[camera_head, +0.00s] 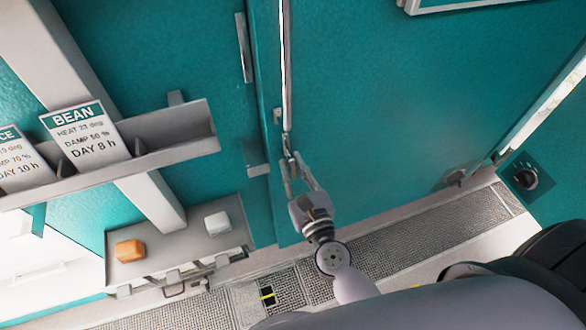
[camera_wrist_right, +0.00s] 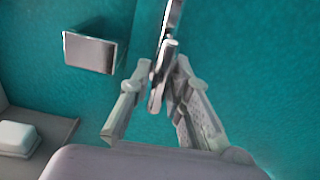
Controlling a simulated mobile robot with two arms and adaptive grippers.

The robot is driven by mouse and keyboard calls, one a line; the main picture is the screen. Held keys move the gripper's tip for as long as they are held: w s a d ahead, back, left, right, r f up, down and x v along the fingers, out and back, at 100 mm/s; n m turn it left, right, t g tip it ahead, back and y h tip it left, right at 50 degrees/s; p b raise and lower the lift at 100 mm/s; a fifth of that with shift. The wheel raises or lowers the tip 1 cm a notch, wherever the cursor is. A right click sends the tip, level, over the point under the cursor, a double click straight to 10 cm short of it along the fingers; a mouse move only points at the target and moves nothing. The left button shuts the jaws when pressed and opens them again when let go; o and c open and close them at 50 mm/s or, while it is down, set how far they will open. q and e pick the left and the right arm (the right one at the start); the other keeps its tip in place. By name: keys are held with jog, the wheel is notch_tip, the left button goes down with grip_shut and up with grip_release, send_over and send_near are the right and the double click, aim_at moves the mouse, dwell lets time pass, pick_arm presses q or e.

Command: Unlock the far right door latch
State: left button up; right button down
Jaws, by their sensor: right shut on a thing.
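A teal door (camera_head: 400,110) fills the middle and right of the head view. A long metal latch rod (camera_head: 287,60) runs down along its left edge, ending in a short handle (camera_head: 288,145). My right gripper (camera_head: 299,172) is at the lower end of this rod, shut on the latch handle. In the right wrist view the metal handle (camera_wrist_right: 160,78) stands between the two fingers of the right gripper (camera_wrist_right: 158,88), and its lower end is between the fingertips. My left gripper is not in view.
A grey shelf (camera_head: 180,135) with a BEAN card (camera_head: 82,130) juts out at left. Below it, a ledge holds an orange block (camera_head: 130,250) and a white block (camera_head: 217,223). A black knob (camera_head: 525,178) is on a panel at right. Floor grating (camera_head: 400,235) runs below the door.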

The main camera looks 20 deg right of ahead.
jog(key=shift+m, duration=0.4)
jog(key=c, duration=1.5)
grip_release()
jog(key=s, duration=1.2)
jog(key=shift+d, duration=0.2)
